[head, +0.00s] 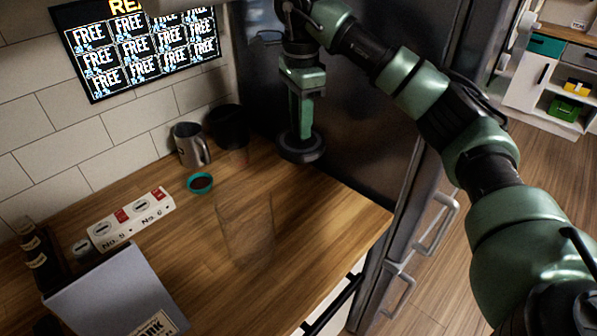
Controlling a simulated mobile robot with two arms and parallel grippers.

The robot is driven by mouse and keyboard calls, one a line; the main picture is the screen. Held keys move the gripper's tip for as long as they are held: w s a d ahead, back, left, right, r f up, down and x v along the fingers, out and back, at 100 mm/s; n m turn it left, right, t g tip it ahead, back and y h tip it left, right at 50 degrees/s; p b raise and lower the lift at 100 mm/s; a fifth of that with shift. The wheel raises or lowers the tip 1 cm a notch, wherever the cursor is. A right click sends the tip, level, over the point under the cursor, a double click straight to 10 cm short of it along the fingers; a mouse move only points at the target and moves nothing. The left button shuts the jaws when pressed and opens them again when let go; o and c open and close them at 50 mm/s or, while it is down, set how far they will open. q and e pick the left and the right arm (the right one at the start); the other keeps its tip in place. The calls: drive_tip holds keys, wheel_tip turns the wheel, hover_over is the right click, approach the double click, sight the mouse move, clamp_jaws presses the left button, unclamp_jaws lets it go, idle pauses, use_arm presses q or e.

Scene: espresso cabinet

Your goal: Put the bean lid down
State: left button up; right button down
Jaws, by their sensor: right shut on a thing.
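The bean lid (302,150), a dark round disc, is under my right gripper (301,133) near the back right of the wooden counter, close to the dark cabinet side. The right gripper points down and is shut on the lid. The lid is at or just above the counter; I cannot tell whether it touches. My left gripper is not in view.
A metal pitcher (190,146) and a dark round container (229,127) stand by the tiled wall. A small teal cup (200,183) and a faint clear container (246,230) are on the counter (335,215). Labelled boxes (130,219) and a grey box (115,290) are left.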

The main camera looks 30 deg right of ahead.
sight(300, 141)
drive_tip(key=f, duration=0.5)
drive_tip(key=shift+w+f, duration=0.25)
drive_tip(key=shift+f, duration=0.1)
wheel_tip(300, 141, down, 3)
drive_tip(key=shift+d+f, duration=0.1)
drive_tip(key=shift+f, duration=0.1)
wheel_tip(300, 141, down, 4)
drive_tip(key=shift+f+p, duration=0.1)
drive_tip(key=shift+p, duration=0.4)
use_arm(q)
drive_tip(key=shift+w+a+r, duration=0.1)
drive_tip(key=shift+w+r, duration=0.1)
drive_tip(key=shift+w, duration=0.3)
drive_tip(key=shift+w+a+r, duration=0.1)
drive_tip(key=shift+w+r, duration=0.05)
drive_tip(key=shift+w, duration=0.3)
